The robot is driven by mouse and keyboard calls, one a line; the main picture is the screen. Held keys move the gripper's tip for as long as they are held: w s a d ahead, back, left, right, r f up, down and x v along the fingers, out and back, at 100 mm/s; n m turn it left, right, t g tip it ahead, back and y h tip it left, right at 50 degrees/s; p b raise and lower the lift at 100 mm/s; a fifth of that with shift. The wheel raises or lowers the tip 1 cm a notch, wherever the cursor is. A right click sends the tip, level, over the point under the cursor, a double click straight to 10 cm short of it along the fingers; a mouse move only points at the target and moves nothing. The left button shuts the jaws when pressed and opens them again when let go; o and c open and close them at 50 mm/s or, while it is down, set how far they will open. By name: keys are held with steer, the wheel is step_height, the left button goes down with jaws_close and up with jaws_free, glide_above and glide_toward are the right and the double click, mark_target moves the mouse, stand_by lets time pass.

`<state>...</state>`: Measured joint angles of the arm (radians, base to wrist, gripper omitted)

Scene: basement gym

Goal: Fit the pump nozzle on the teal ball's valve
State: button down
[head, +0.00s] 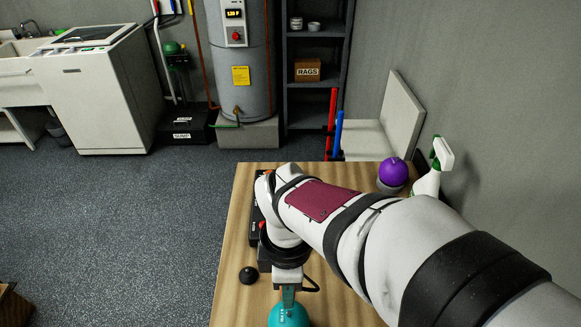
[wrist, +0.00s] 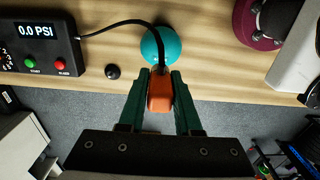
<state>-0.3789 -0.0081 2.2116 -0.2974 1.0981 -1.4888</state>
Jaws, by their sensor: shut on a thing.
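The teal ball (head: 289,316) is at the bottom edge of the head view, partly cut off; it also shows in the wrist view (wrist: 166,45), just beyond my fingertips. My gripper (wrist: 160,82), with green fingers, is shut on the orange pump nozzle (wrist: 160,97). A black hose (wrist: 118,27) runs from the nozzle over the ball to the black pump box (wrist: 40,50), whose display reads 0.0 PSI. In the head view, my gripper (head: 287,296) is directly above the ball. The valve and the nozzle's tip are hidden, so I cannot tell whether they touch.
A small black knob-like object (head: 249,274) lies on the wooden table (head: 232,245), left of my gripper; it also shows in the wrist view (wrist: 112,71). A purple ball (head: 393,172) and a white spray bottle (head: 430,180) stand at the table's far right. My arm covers much of the table.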

mark_target(289, 312)
steer(key=shift+s, duration=0.15)
steer(key=shift+f, duration=2.95)
steer(key=shift+f, duration=1.15)
steer(key=c, duration=0.5)
jaws_free()
step_height(289, 312, up, 16)
steer(key=shift+f, duration=0.15)
